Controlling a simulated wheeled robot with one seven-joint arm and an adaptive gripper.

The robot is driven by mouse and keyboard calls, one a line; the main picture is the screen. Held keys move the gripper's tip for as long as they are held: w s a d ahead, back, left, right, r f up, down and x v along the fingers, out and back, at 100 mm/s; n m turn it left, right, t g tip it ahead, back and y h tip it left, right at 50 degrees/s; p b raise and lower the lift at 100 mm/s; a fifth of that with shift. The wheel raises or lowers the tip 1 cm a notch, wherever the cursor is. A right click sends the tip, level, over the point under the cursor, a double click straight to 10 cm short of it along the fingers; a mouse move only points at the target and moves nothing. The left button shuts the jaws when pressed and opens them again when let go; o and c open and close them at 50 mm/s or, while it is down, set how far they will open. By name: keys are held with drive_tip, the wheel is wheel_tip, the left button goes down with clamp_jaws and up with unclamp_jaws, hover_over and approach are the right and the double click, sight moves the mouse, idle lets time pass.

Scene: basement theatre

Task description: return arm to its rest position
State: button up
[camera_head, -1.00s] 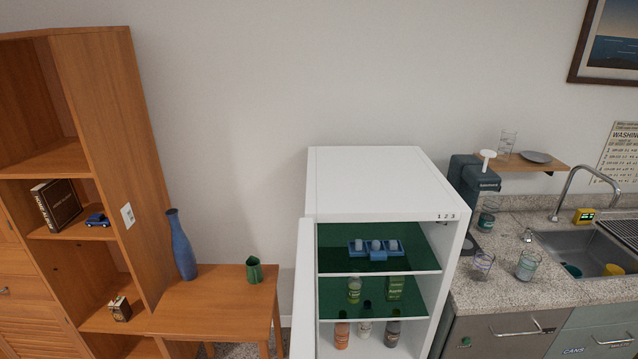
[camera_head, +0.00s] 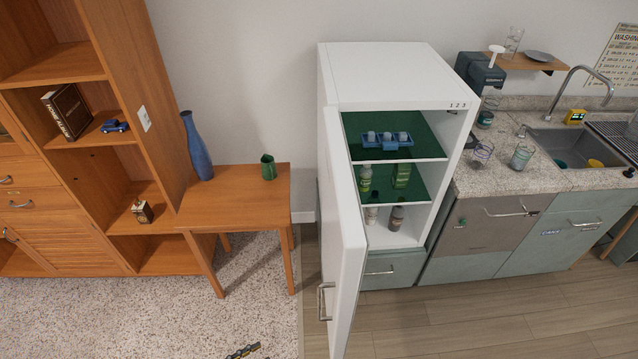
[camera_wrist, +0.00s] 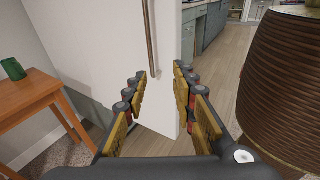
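My gripper (camera_wrist: 160,78) is open and empty in the wrist view, its two yellow-padded fingers apart. The white fridge door (camera_wrist: 105,50) and its long handle (camera_wrist: 151,40) lie beyond the fingers. I cannot tell the exact gap, but no contact shows. In the head view, a small black and yellow piece (camera_head: 243,351) at the bottom edge looks like my gripper's tip. The rest of my arm is out of that view. The white fridge (camera_head: 385,75) stands with its door (camera_head: 345,240) open towards me.
A wooden table (camera_head: 240,205) with a green cup (camera_head: 268,167) and blue vase (camera_head: 197,146) stands left of the fridge. It also shows in the wrist view (camera_wrist: 25,105). A ribbed brown round object (camera_wrist: 285,90) is close at right there. The floor (camera_head: 450,315) before the counter is clear.

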drive_tip(key=w+d+r+m+g+y+b, duration=0.1)
drive_tip(key=d+r+m+y, duration=0.5)
drive_tip(key=d+r+m, duration=0.6)
drive_tip(key=w+d+r+m+g+y+b, duration=0.2)
drive_tip(key=d+r+m+y, duration=0.5)
drive_tip(key=d+r+m, duration=0.5)
drive_tip(key=d+r+g, duration=0.1)
drive_tip(key=d+r, duration=0.4)
drive_tip(key=d, duration=0.5)
drive_tip(key=shift+d+r+m+b, duration=0.35)
drive_tip(key=shift+d+r+m, duration=0.05)
